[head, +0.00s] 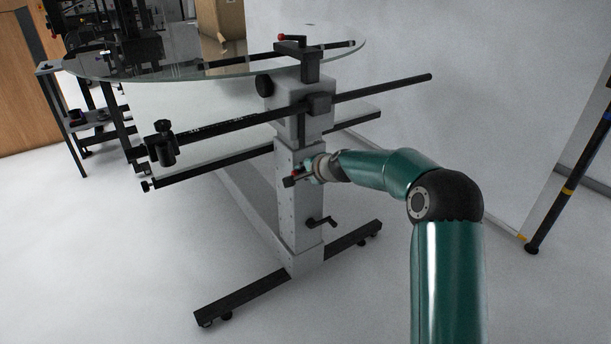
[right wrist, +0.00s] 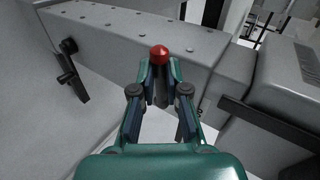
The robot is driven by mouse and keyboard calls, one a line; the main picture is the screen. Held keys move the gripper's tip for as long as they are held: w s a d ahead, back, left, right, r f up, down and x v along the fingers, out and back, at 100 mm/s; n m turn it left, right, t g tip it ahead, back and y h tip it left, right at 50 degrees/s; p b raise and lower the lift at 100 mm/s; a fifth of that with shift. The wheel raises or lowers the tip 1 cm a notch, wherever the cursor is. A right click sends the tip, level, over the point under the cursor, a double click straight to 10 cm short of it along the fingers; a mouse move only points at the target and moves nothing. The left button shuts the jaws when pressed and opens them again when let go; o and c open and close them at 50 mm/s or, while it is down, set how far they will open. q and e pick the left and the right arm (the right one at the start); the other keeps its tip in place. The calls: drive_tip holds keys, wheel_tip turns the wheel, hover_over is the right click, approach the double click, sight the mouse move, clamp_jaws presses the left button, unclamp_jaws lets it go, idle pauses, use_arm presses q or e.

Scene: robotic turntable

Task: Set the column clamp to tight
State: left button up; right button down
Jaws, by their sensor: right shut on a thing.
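The column clamp is a black lever with a red tip (head: 294,173) on the grey column (head: 289,215) of the turntable stand. In the right wrist view its red knob (right wrist: 159,54) stands just beyond my fingertips, with the black lever below it between the fingers. My right gripper (head: 305,175) is at the column, shut on the clamp lever; its fingers (right wrist: 161,82) lie on both sides of the lever. The lever's pivot is mostly hidden by the gripper. My left gripper is not in view.
A round glass top (head: 215,66) sits above the column, with another red-tipped lever (head: 290,38) on it. Black rails (head: 385,87) stick out both sides. A crank handle (head: 321,222) is lower on the column. Black feet (head: 245,289) spread on the floor. A tripod leg (head: 568,190) stands right.

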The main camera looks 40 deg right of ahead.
drive_tip(key=shift+d, duration=0.25)
drive_tip(key=c, duration=1.2)
unclamp_jaws()
drive_tip(key=shift+a, duration=0.1)
drive_tip(key=shift+s, duration=0.1)
drive_tip(key=v, duration=1.1)
drive_tip(key=shift+s+r, duration=0.2)
drive_tip(key=shift+s, duration=0.15)
